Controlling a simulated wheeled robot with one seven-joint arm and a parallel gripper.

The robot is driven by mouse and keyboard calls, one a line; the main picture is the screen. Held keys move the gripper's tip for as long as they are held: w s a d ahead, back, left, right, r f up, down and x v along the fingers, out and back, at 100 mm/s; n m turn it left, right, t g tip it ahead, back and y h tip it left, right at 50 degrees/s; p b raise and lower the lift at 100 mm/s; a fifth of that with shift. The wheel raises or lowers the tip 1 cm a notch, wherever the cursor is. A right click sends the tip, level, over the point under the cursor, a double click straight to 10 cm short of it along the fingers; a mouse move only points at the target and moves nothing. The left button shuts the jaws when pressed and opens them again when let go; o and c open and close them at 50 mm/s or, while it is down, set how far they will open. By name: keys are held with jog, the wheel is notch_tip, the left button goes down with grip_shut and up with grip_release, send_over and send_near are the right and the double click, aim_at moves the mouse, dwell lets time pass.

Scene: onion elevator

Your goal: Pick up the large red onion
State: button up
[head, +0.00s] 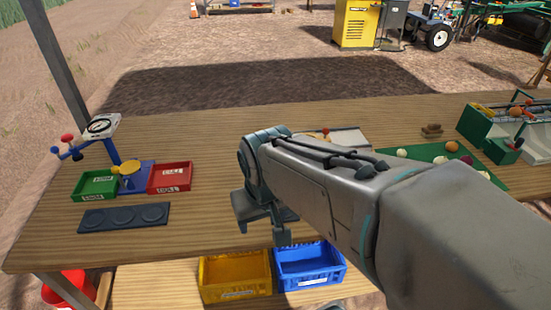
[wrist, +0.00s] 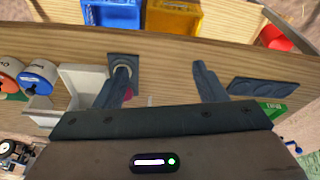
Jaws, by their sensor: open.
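In the head view, a dark purple-red onion (head: 462,171) lies on a green mat (head: 420,151) at the right of the table, partly hidden by my arm. Other pale and brown onions lie near it. I cannot tell their true sizes. My gripper (head: 264,230) is over the table's front middle, well to the left of the mat.
Left on the table (head: 215,135) are a green bin (head: 95,186), a red bin (head: 169,177), a scale (head: 100,126) and a dark three-circle pad (head: 123,216). Yellow (head: 235,274) and blue (head: 309,265) crates sit below the front edge. A green-sided machine (head: 485,125) stands far right.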

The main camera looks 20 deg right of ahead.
jog(key=w+d+f+m+h+p, duration=0.1)
jog(key=w+d+f+m, duration=0.15)
jog(key=w+d, duration=0.5)
jog(key=w+d+f+m+h, duration=0.1)
jog(key=w+d+m, duration=0.3)
jog(key=w, duration=0.7)
jog(key=shift+m, duration=0.25)
jog(key=x, duration=0.4)
jog(key=w+x, duration=0.1)
jog(key=x, duration=0.3)
jog(key=shift+w+d, duration=0.1)
jog(key=shift+d, duration=0.1)
jog(key=shift+w+x, duration=0.15)
jog(key=shift+x, duration=1.35)
jog(key=shift+w+x, duration=0.1)
jog(key=shift+x, duration=1.35)
jog(key=shift+t, duration=0.3)
jog(key=shift+r, duration=0.1)
jog(key=c, duration=0.8)
